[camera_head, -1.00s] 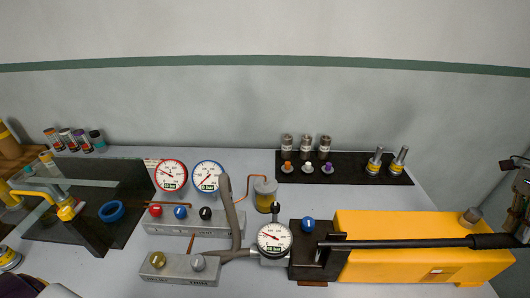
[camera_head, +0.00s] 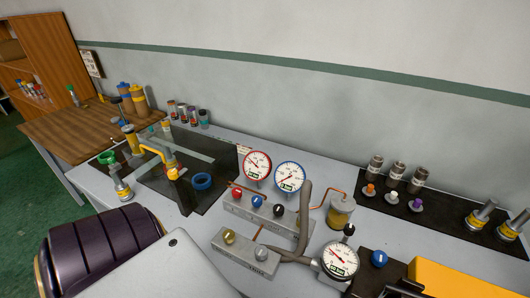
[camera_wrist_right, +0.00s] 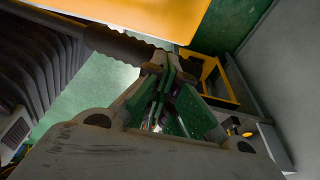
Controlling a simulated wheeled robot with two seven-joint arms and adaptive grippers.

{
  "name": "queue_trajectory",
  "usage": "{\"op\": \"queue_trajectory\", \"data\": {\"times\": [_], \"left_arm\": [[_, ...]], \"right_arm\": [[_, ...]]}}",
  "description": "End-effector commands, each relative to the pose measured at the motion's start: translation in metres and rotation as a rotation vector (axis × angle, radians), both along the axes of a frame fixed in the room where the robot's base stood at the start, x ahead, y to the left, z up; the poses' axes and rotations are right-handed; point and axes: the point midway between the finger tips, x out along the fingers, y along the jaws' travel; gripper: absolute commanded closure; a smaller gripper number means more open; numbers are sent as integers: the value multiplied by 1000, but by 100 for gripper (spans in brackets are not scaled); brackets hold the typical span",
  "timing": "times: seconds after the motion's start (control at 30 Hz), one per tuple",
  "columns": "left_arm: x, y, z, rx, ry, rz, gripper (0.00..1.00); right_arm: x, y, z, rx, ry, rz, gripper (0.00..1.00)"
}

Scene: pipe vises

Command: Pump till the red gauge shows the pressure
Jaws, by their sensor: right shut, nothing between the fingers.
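The red-rimmed gauge (camera_head: 257,165) stands upright behind the valve block in the head view; its needle reading is too small to tell. The blue-rimmed gauge (camera_head: 289,177) is beside it. A black-rimmed gauge (camera_head: 340,260) sits nearer the pump. The yellow pump body (camera_head: 468,281) is cut off at the lower right, with its lever out of that view. In the right wrist view, my right gripper (camera_wrist_right: 163,75) is shut and empty, green fingers together. A dark ribbed bar (camera_wrist_right: 125,45), apparently the lever grip, runs by the fingertips; contact is unclear. My left gripper is not in view.
A valve block (camera_head: 258,213) carries red, blue and black knobs. A second block (camera_head: 245,255) is in front, with brass and silver knobs. A grey hose (camera_head: 303,215) loops beside the gauges. Small fittings stand on a black mat (camera_head: 445,215). A wooden bench (camera_head: 80,130) is at left.

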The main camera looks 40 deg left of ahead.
Motion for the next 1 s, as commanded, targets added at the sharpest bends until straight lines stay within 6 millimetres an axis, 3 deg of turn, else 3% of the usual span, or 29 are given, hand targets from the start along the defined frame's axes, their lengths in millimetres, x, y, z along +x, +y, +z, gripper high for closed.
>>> {"op": "queue_trajectory", "data": {"times": [0.63,1.0], "left_arm": [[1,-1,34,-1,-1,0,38],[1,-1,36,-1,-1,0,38]], "right_arm": [[-4,15,63,-1,-1,0,100],[-5,18,69,-1,-1,0,100]]}}
